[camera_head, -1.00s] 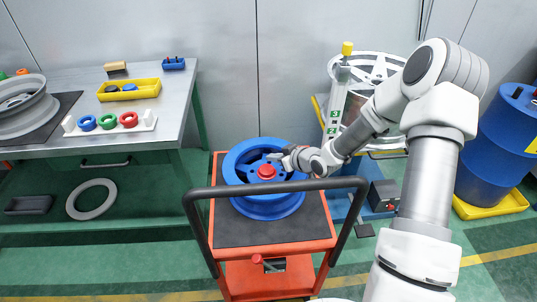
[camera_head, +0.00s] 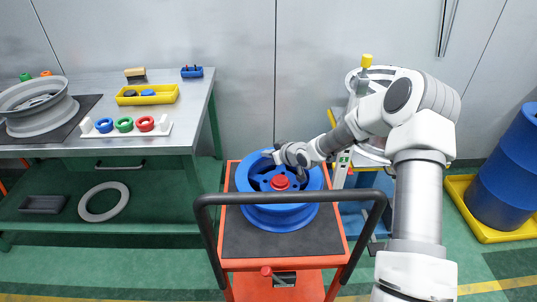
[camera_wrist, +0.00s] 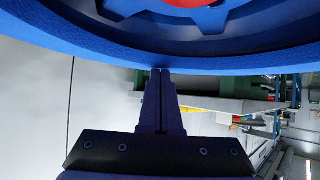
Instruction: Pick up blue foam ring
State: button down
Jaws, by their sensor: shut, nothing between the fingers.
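The blue foam ring (camera_head: 104,125) stands at the left of a row on a white holder (camera_head: 160,128) on the steel bench, beside a green ring (camera_head: 124,125) and a red ring (camera_head: 145,124). My gripper (camera_head: 268,153) is well to the right of it, at the far rim of the blue wheel (camera_head: 283,217) on the red cart. In the wrist view my fingers (camera_wrist: 160,72) are together and empty, with their tips close to the wheel rim (camera_wrist: 60,52). I cannot tell if they touch it. The foam ring is not clear in the wrist view.
The steel bench (camera_head: 190,112) also bears a yellow tray (camera_head: 165,98), a small blue holder (camera_head: 198,72) and a grey wheel (camera_head: 45,120). The red cart (camera_head: 229,265) with a black handle (camera_head: 290,198) stands right of the bench. A blue drum (camera_head: 508,180) is far right.

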jog(key=shift+s+d+f, duration=0.1)
jog(key=shift+f, duration=0.15)
jog(key=s+d, duration=0.1)
jog(key=s, duration=0.1)
jog(key=s+d, duration=0.2)
jog(key=shift+s+p, duration=0.2)
jog(key=shift+p, duration=0.15)
jog(key=shift+r, duration=0.15)
